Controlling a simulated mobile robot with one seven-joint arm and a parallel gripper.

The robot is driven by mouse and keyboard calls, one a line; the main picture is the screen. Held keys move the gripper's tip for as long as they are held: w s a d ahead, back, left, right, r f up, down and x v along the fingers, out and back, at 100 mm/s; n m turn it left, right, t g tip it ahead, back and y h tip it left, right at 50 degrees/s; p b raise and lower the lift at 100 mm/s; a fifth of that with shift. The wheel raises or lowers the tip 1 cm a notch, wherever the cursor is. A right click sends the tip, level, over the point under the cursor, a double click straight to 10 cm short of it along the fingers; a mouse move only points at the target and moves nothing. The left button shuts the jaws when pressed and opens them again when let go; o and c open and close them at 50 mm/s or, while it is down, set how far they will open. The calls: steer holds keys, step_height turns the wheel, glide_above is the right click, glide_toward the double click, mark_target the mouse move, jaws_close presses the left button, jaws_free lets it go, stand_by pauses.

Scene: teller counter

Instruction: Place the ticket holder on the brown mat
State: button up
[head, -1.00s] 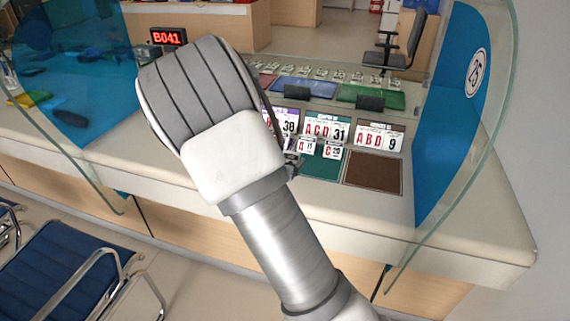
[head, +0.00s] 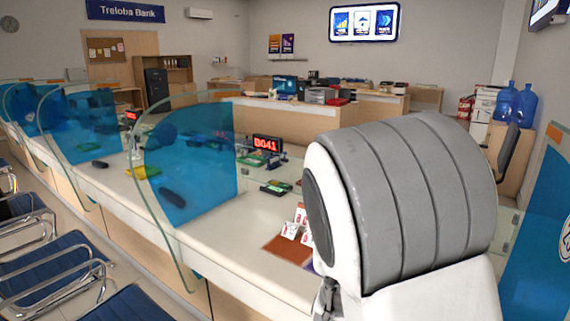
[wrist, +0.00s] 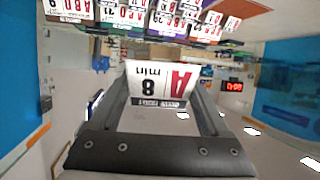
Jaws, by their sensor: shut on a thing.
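My gripper (wrist: 161,92) is shut on a ticket holder (wrist: 158,80), a white card with a red A and "8 min", which appears upside down in the wrist view. In the head view my arm hides the gripper and this holder. An orange-brown mat (head: 283,250) lies on the counter left of my arm, with small white ticket cards (head: 290,230) at its back right. The darker brown mat seen earlier is not visible in the head view now; my arm covers that area.
More ticket holders (wrist: 188,10) stand in rows along the top of the wrist view. Curved glass screens with blue panels (head: 190,165) divide the counter (head: 215,235). A red B041 display (head: 267,144) stands behind. The counter left of the orange-brown mat is bare.

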steer(key=s+a+r, duration=0.1)
steer(key=s+r+y+p, duration=0.1)
steer(key=r, duration=0.1)
steer(key=shift+a+n+t, duration=0.3)
steer(key=shift+a+n, duration=0.1)
steer(key=w+d+f+m+g+h+b, duration=0.1)
steer(key=w+d+f+m+h+b, duration=0.1)
steer(key=w+d+f+b, duration=0.2)
steer(key=w+d+f+m+h+b, duration=0.1)
steer(key=w+d+f+b, duration=0.3)
steer(key=f, duration=0.7)
steer(key=shift+w+d+m+g+h+b, duration=0.15)
steer(key=shift+d+m+g+h+b, duration=0.2)
steer(key=shift+b, duration=0.25)
steer(key=shift+a, duration=0.1)
